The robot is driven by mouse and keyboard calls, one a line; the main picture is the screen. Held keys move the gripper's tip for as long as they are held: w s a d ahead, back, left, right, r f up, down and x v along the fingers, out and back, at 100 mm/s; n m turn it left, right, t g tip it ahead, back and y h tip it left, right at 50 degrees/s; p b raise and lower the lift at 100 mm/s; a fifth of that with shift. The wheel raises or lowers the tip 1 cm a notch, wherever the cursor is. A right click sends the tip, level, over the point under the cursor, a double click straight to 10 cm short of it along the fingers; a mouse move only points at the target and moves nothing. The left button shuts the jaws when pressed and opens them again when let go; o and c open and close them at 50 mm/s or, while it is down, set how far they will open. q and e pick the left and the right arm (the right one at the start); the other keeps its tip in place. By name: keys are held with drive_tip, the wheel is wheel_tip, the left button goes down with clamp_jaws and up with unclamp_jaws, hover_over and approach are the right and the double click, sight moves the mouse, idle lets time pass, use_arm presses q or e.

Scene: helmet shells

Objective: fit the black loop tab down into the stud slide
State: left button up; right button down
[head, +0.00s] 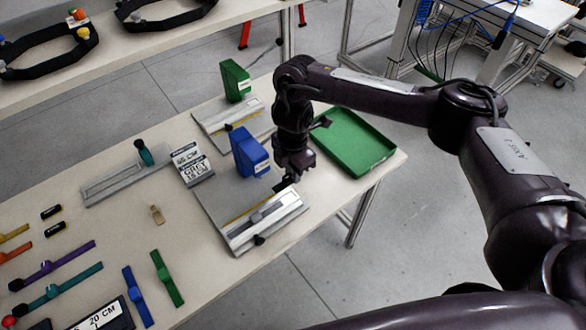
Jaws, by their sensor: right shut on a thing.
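My right gripper (286,181) points down over the far right end of a grey fixture with a pale metal slide (262,216). It is shut on a small dark piece, mostly hidden by the fingers. This may be the black loop tab, but its shape is too small to make out. I cannot tell whether the piece touches the fixture. The stud slide cannot be told apart clearly within the fixture. A dark knob (259,240) sits at the fixture's near edge. My left gripper is not in view.
A blue block (249,152) stands close left of my right gripper, beside a label sign (190,164). A green tray (350,143) lies to the right. A second fixture with a green block (235,81) is behind. Coloured straps (167,279) lie front left.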

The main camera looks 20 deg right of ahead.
drive_tip(key=b, duration=0.4)
hover_over(293, 195)
drive_tip(key=shift+d+f, duration=0.1)
drive_tip(key=shift+f, duration=2.8)
drive_tip(key=shift+p, duration=0.8)
drive_tip(key=shift+f+b, duration=0.65)
drive_tip(key=shift+f, duration=0.3)
drive_tip(key=c, duration=1.2)
unclamp_jaws()
drive_tip(key=shift+c, duration=0.2)
